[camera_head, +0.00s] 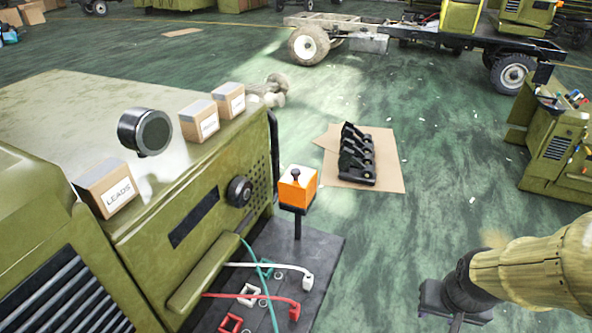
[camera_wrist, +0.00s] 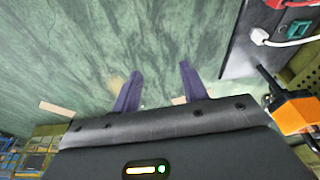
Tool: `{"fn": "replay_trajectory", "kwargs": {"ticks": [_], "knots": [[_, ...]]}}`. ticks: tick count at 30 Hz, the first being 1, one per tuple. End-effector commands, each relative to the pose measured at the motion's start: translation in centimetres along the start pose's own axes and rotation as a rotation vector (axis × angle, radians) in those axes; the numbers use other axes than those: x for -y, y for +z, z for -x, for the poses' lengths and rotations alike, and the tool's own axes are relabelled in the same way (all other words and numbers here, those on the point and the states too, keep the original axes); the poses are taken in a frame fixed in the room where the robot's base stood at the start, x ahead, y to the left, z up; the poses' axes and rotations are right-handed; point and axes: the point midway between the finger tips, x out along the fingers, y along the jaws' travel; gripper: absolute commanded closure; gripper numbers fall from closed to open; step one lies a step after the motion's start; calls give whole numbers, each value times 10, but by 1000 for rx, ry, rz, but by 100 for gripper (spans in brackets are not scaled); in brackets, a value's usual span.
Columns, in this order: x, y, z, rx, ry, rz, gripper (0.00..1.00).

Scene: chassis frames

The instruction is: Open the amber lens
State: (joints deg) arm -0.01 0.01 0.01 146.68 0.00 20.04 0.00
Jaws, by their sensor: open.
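No part is clearly recognisable as an amber lens. The amber-coloured thing in view is an orange box (camera_head: 297,190) with a dark knob on top, standing on a dark post beside the green machine; whether it is the lens I cannot tell. It also shows at the right edge of the wrist view (camera_wrist: 297,112). A black round lamp-like housing (camera_head: 146,132) sits on the green machine's top; its front face looks dark. My gripper (camera_head: 458,318) is at the lower right of the head view, well right of the orange box. Its fingers (camera_wrist: 160,68) are apart and empty over the floor.
The green machine (camera_head: 210,165) fills the left, with cardboard boxes (camera_head: 107,190) on top. Red, white and teal cables (camera_head: 265,266) lie by a dark base plate (camera_head: 325,250). A black rack (camera_head: 357,155) lies on cardboard. Floor between my gripper and the post is clear.

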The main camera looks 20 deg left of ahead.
Motion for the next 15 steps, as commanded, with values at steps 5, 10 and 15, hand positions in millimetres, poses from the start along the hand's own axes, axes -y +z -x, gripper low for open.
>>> {"fn": "replay_trajectory", "kwargs": {"ticks": [5, 10, 15], "knots": [[5, -13, -8, -51, -2, 30, 53], [30, -55, -29, -220, -26, 136, 53], [81, -107, -45, -463, -98, 273, 53]]}}
